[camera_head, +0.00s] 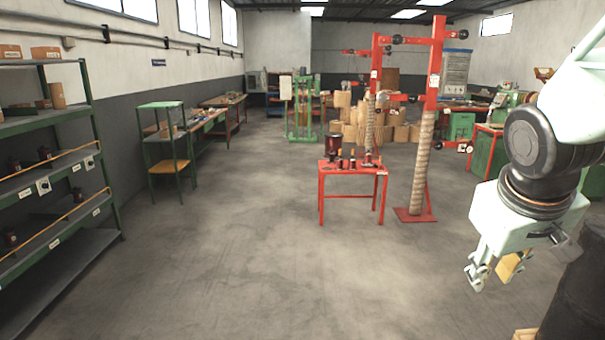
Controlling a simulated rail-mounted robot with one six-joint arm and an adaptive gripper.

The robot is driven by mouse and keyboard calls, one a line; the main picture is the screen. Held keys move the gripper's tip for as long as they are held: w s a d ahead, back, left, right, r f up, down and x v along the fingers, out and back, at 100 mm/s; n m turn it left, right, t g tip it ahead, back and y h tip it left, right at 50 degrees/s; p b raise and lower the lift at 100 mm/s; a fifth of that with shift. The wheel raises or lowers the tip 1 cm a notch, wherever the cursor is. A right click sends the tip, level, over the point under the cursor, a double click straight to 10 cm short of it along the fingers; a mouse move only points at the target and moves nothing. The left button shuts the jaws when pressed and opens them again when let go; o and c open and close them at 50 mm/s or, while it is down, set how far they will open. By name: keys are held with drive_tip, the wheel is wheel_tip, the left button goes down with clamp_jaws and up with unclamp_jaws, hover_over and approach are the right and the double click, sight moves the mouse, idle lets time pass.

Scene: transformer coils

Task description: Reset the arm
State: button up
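My arm comes in from the upper right and ends in my pale green gripper (494,276), which points down over the floor at the right side of the view. Its left finger stands apart from a tan piece (510,266) at its right, with floor visible in the gap. I cannot tell whether the tan piece is part of the gripper or lies behind it. The fingers look open, and I see nothing clasped between them.
A red table (352,169) with dark coil parts stands mid-room beside a red frame (431,95) with a wrapped column (422,165). Green shelving (62,120) lines the left wall near a small green stand (166,140). The front floor (260,270) is clear.

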drive_tip(key=s+a+r+y+b, duration=0.1)
drive_tip(key=s+a+y+b, duration=0.2)
drive_tip(key=s+a, duration=1.5)
drive_tip(key=shift+s+b, duration=0.75)
drive_tip(key=shift+s, duration=0.1)
